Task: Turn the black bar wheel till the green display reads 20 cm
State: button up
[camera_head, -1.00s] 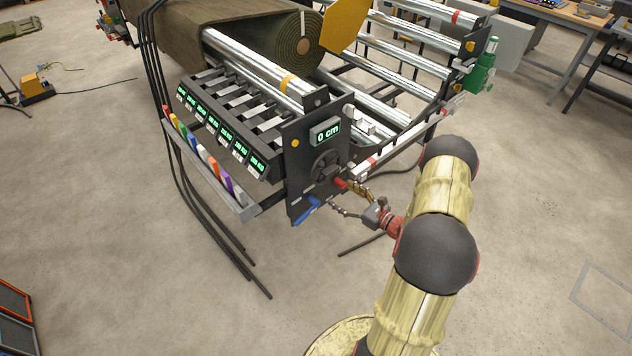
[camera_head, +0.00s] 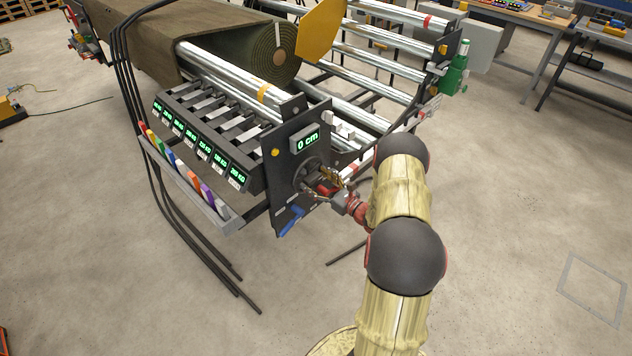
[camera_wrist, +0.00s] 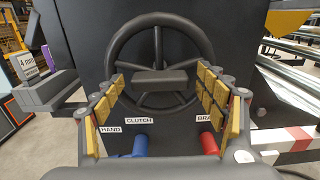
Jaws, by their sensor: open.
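The black bar wheel (camera_wrist: 199,47) fills the middle of the wrist view, with spokes and a flat bar (camera_wrist: 160,82) across its front. In the head view the wheel (camera_head: 308,168) is partly hidden behind my gripper. The green display (camera_head: 307,141) above it reads 0 cm. My gripper (camera_wrist: 160,100) is open, its yellow-padded fingers standing left and right of the bar, with gaps to it. It also shows in the head view (camera_head: 318,187), close in front of the dark panel (camera_head: 285,185). I cannot tell whether any finger touches the wheel.
Below the wheel are a blue handle (camera_wrist: 133,146) by the CLUTCH label and a red handle (camera_wrist: 210,143) by the BRAKE label, close to my fingers. A turf roll (camera_head: 265,50) lies behind.

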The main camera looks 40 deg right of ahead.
jog(key=c, duration=1.7)
